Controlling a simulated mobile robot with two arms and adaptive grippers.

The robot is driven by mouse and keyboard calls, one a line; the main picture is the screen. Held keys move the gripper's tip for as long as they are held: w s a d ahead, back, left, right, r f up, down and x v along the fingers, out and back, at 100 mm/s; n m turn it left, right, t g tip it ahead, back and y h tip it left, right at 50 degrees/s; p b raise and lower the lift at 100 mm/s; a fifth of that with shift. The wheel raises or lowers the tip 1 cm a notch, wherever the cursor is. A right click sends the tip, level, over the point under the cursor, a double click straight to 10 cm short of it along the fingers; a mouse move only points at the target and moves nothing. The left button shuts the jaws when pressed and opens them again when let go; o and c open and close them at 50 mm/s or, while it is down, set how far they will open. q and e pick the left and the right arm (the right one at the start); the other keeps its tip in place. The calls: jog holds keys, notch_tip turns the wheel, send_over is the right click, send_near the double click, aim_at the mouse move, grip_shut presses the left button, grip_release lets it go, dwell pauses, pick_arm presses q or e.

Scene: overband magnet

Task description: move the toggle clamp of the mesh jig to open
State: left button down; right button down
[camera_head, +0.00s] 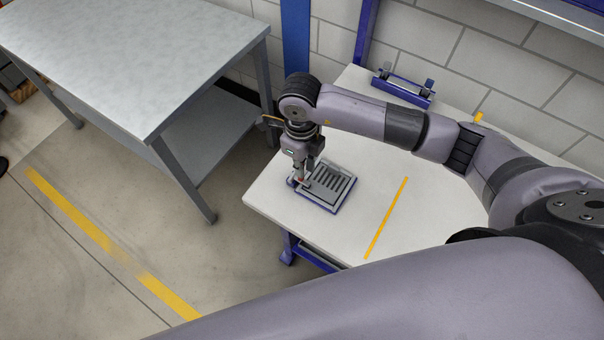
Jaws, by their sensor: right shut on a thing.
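The mesh jig (336,186) is a small blue-edged plate with dark slots. It lies flat near the left corner of the white table (440,205). My right gripper (302,181) points down at the jig's left edge and is shut on a part there. That part is the toggle clamp (301,183), mostly hidden by the fingers; a small reddish spot shows at the fingertips. I cannot tell the clamp's angle. My left gripper is not in view.
A blue bracket (402,88) stands at the table's back edge by the block wall. A yellow strip (386,218) crosses the table right of the jig. A grey table (130,55) stands at the left, with a floor gap between the tables.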

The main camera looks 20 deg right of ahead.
aim_at(291, 174)
jog(key=shift+w, duration=0.15)
jog(key=shift+w+a+r+b, duration=0.25)
jog(key=shift+w+a+b, duration=0.25)
jog(key=shift+w+a, duration=0.25)
jog(key=shift+w+f, duration=0.1)
jog(key=shift+w+a+f+b, duration=0.1)
jog(key=shift+w+a+b, duration=0.3)
jog(key=shift+b, duration=0.15)
jog(key=shift+w+a, duration=0.25)
jog(key=shift+w, duration=0.15)
